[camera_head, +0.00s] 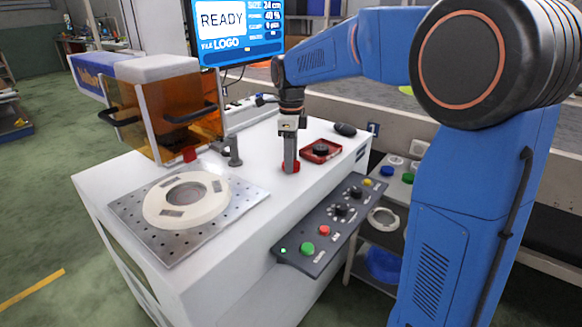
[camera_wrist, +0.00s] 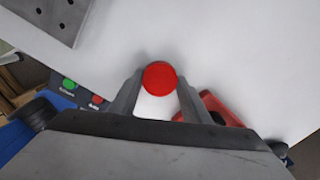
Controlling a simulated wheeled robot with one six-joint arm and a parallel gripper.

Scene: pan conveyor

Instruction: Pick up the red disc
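The red disc (camera_head: 291,168) lies on the white worktop, right under my gripper (camera_head: 290,163). In the wrist view the red disc (camera_wrist: 159,78) sits between the tips of the two grey fingers (camera_wrist: 160,85), one on each side. The fingers stand apart by about the disc's width and their tips seem to meet its edges. I cannot tell whether they press on it. The gripper points straight down, and in the head view its fingers hide part of the disc.
A red tray (camera_head: 309,158) with a black round part stands close to the right of my gripper. A perforated metal plate (camera_head: 240,203) with a pale ring (camera_head: 160,212) lies to the left. A control panel (camera_head: 325,237) with buttons runs along the front edge. A monitor (camera_head: 238,30) stands behind.

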